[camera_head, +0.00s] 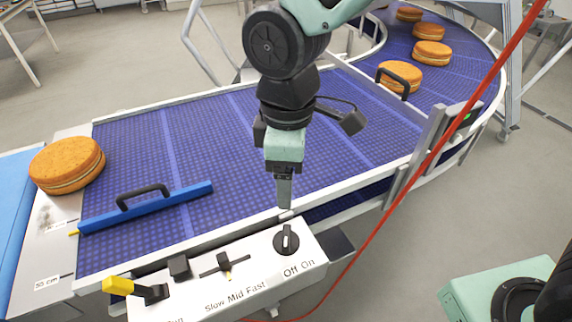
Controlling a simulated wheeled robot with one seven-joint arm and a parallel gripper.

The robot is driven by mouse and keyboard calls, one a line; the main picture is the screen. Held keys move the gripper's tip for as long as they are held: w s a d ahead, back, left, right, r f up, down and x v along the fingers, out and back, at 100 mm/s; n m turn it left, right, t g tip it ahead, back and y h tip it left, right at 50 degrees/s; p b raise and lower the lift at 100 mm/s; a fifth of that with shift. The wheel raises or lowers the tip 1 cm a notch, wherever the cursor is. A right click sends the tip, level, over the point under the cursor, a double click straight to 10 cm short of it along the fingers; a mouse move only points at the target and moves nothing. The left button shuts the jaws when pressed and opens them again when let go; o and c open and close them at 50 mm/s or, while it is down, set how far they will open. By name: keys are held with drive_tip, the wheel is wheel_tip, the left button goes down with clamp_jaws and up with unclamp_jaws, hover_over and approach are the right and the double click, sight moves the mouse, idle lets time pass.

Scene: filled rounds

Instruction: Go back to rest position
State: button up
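My gripper (285,193) points down just above the control box (225,285), near the black Off/On knob (286,240). A small gap seems to lie between its fingertips and the knob. The fingers look close together, but from this angle I cannot tell whether they are open or shut. My arm comes in from the top of the view and covers part of the belt behind it.
A blue conveyor belt (225,140) curves away to the upper right, carrying several round cakes (432,52). One cake (67,165) sits at the left end. A blue bar with a black handle (145,207) lies across the belt. A red cord (440,146) crosses the right side.

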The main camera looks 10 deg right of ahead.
drive_tip(key=s+d+r+m, duration=0.1)
drive_tip(key=s+d+m, duration=0.6)
drive_tip(key=s, duration=0.4)
drive_tip(key=shift+s+d+y, duration=0.15)
drive_tip(key=shift+d+y, duration=0.15)
drive_tip(key=shift+d, duration=0.2)
